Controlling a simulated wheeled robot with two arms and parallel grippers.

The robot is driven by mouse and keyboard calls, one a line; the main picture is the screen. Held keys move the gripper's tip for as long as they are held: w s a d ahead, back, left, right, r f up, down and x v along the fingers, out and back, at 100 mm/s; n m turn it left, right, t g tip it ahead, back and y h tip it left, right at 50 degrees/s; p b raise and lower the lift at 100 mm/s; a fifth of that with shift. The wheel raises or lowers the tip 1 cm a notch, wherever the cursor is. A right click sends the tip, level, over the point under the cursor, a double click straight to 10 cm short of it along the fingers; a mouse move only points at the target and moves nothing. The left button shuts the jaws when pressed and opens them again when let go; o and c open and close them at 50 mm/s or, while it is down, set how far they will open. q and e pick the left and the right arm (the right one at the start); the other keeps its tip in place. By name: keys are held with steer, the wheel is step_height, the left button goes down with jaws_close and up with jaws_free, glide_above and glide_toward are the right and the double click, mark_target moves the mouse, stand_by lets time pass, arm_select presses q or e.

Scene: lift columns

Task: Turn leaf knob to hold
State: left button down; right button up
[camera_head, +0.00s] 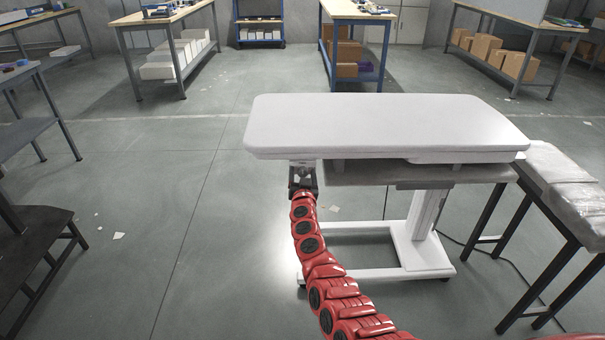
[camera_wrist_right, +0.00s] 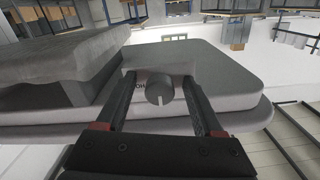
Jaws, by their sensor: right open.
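A white lift table (camera_head: 390,120) stands in front of me, its flat top on a white column and base. In the right wrist view, a grey round knob (camera_wrist_right: 159,92) with a notch sits on a housing at the table's edge (camera_wrist_right: 225,95). Dark lettering beside the knob is partly hidden by a finger. My right gripper (camera_head: 303,178) is at the near left underside of the table top. In the wrist view its fingers (camera_wrist_right: 159,80) are open, one on each side of the knob. I cannot tell whether they touch it. My left gripper is not in view.
A bench with a plastic-wrapped top (camera_head: 575,185) stands close at the right of the table. A dark low bench (camera_head: 35,240) is at the left. Workbenches with boxes (camera_head: 345,12) line the back. The floor left of my right arm is mostly clear.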

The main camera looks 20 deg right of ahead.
jaws_close()
steer(key=shift+m, duration=0.5)
steer(key=m, duration=0.3)
steer(key=shift+r+p, duration=0.1)
steer(key=shift+p, duration=0.2)
steer(key=m, duration=0.3)
steer(key=shift+m, duration=0.3)
steer(key=m, duration=0.4)
steer(key=shift+m, duration=0.3)
steer(key=shift+m+b, duration=0.55)
steer(key=shift+m, duration=1.35)
